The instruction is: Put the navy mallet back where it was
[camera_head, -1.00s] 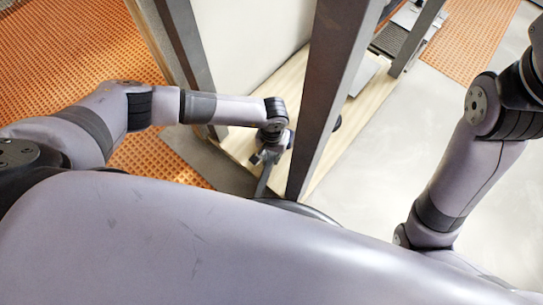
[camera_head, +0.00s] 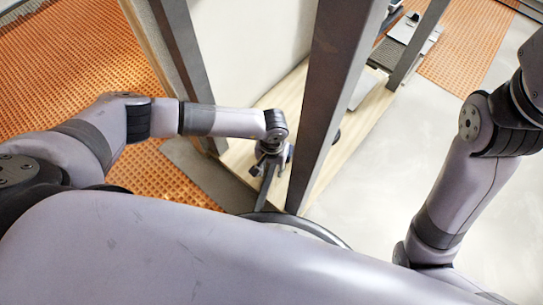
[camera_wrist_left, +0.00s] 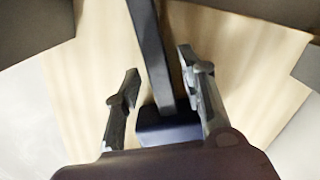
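In the left wrist view, the navy mallet shows as a dark block-like head (camera_wrist_left: 168,130) with a long dark grey bar, apparently its handle, running up from it. My left gripper (camera_wrist_left: 158,88) is open, with one finger on each side of the bar. A clear gap shows on the left finger's side; whether the right finger touches cannot be told. In the head view, my left gripper (camera_head: 268,172) is low over the pale wood board, beside a dark post, and a grey bar slants down from it. My right gripper is out of view; only its arm shows at the right.
Dark upright posts (camera_head: 338,85) stand close to my left gripper. The pale wood board (camera_head: 365,122) lies below, with grey trays or tools (camera_head: 405,30) towards the back. Orange grid matting (camera_head: 75,65) covers the left, with another patch at top right. Grey floor at right is clear.

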